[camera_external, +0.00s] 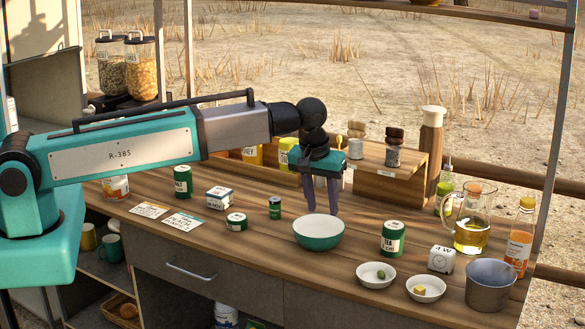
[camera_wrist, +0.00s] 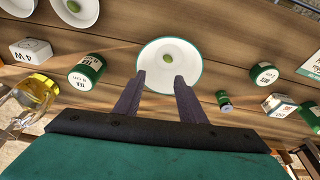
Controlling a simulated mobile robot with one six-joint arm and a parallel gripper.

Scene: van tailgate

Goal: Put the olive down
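My gripper (camera_external: 322,212) points down over the green and white bowl (camera_external: 318,240) on the wooden counter. In the wrist view, my gripper (camera_wrist: 160,76) has its two purple-grey fingers apart with nothing held between them. A green olive (camera_wrist: 168,58) shows within the outline of the bowl (camera_wrist: 191,50), beyond the fingertips, and appears to lie inside it. Another olive (camera_external: 381,275) sits in a small white dish (camera_external: 366,273) to the right of the bowl.
A second small dish (camera_external: 436,293) holds a yellow cube. A tea tin (camera_external: 393,239), white box (camera_external: 441,260), metal cup (camera_external: 490,287) and oil jug (camera_external: 472,220) stand to the right. Small tins (camera_external: 275,208) stand left. A wooden box (camera_external: 385,185) is behind.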

